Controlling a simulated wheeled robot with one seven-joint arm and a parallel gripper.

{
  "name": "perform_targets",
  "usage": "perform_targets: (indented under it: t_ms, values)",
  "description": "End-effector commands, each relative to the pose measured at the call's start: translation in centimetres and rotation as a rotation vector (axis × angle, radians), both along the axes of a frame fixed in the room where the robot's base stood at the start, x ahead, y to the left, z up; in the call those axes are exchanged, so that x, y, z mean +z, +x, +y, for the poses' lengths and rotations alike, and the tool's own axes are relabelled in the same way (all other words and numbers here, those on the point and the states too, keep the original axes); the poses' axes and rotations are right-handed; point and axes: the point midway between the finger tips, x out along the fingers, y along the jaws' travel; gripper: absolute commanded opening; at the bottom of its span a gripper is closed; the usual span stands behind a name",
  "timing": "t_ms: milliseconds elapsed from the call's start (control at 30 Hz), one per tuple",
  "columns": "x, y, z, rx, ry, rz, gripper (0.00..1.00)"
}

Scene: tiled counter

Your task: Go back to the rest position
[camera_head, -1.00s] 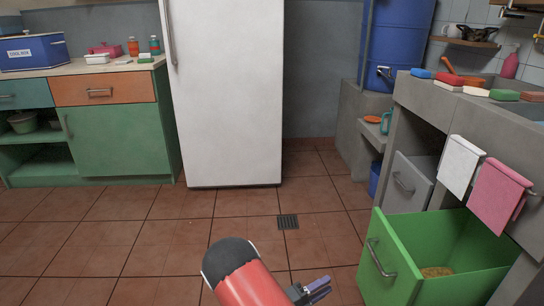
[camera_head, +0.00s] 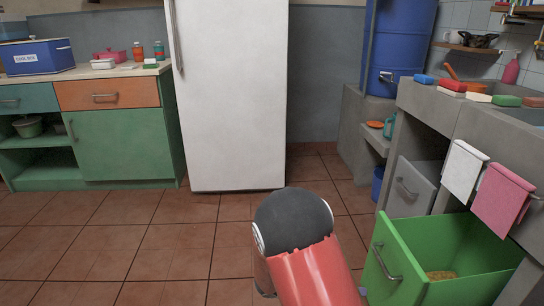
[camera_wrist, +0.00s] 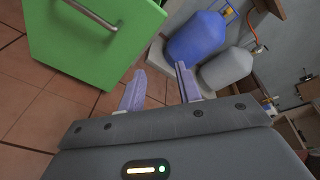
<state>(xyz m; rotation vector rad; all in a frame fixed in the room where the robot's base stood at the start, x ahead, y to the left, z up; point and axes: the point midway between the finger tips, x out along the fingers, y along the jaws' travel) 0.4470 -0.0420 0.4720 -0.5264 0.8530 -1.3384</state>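My gripper (camera_wrist: 158,92) shows in the wrist view with its two purple fingers apart and nothing between them. The green drawer front (camera_wrist: 90,38) is at the upper left of that view, and a blue gas cylinder (camera_wrist: 200,36) with a grey one (camera_wrist: 226,68) lies beyond the fingertips. In the head view my red arm with a dark rounded joint rises at the bottom centre.
The open green drawer (camera_head: 397,272) stands out at the lower right, close to my arm. A white fridge (camera_head: 232,95) is ahead, green cabinets (camera_head: 125,145) are at left, and a concrete counter (camera_head: 430,100) is at right. The tiled floor (camera_head: 150,245) at left is clear.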

Motion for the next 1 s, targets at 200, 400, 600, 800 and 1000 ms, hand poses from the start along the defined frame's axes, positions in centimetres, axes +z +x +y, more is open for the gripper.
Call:
perform_targets:
  t_ms: [200, 400, 600, 800, 1000]
  values:
    - [5.3, -4.8, -1.4, -0.369, 0.311, -0.462, 0.34]
    - [9.2, -8.8, -1.0, -0.742, 0.55, -0.883, 0.34]
    - [13.1, -12.3, 0.4, -1.144, 0.761, -1.282, 0.34]
    - [16.9, -15.0, 2.3, -1.564, 0.953, -1.622, 0.34]
    - [19.5, -16.6, 3.7, -1.871, 1.082, -1.811, 0.34]
